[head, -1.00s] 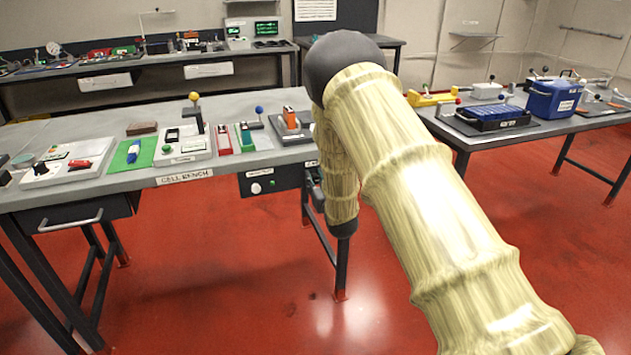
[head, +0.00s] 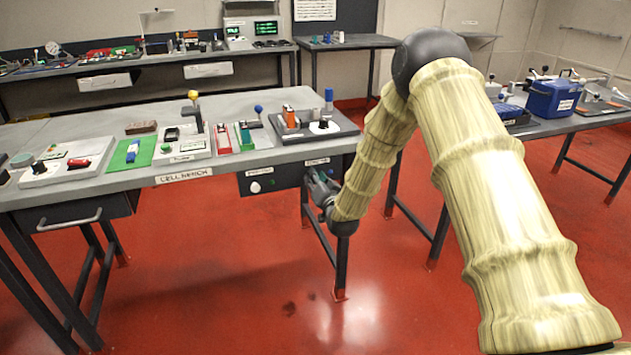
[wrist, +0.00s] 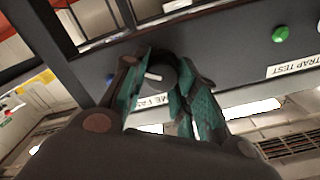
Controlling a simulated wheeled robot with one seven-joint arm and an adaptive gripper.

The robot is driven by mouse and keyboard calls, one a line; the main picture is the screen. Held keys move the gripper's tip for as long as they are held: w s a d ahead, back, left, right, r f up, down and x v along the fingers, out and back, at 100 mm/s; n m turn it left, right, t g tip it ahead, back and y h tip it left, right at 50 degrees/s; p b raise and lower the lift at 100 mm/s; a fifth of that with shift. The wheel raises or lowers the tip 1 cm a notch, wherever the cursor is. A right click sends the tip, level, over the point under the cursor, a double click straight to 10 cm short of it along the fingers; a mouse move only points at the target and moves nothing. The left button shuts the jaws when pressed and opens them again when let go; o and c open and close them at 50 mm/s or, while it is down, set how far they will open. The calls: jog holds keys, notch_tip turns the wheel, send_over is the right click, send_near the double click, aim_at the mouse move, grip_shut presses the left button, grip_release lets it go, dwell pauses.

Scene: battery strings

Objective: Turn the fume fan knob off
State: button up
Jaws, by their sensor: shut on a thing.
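The fume fan knob (wrist: 161,74) is dark and round with a white pointer mark, on a dark panel under the bench. In the wrist view its label, partly hidden behind a finger, shows "ME FA". My gripper (wrist: 160,84) has its two teal fingers on either side of the knob, shut on it. In the head view my gripper (head: 317,186) is at the right part of the front panel (head: 285,178), below a small label. The knob is hidden there by my gripper, and I cannot read its setting from the pointer.
A green button (wrist: 280,33) with a "STRAP TEST" label is on the same panel beside the knob. The cell bench top (head: 100,190) above carries several devices. A bench leg (head: 342,265) stands just below my wrist. Open red floor (head: 220,290) lies in front.

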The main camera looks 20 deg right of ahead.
jog(key=m+b, duration=0.1)
jog(key=m, duration=0.2)
jog(key=m+b, duration=0.2)
jog(key=m, duration=0.2)
jog(key=m+b, duration=0.2)
jog(key=m, duration=0.2)
jog(key=shift+d+f, duration=0.1)
jog(key=shift+f, duration=0.25)
dwell(0.4)
jog(key=o, duration=1)
jog(key=shift+r, duration=0.1)
jog(key=shift+s, duration=0.1)
jog(key=s, duration=1.1)
jog(key=shift+s+d, duration=0.25)
jog(key=shift+s, duration=0.15)
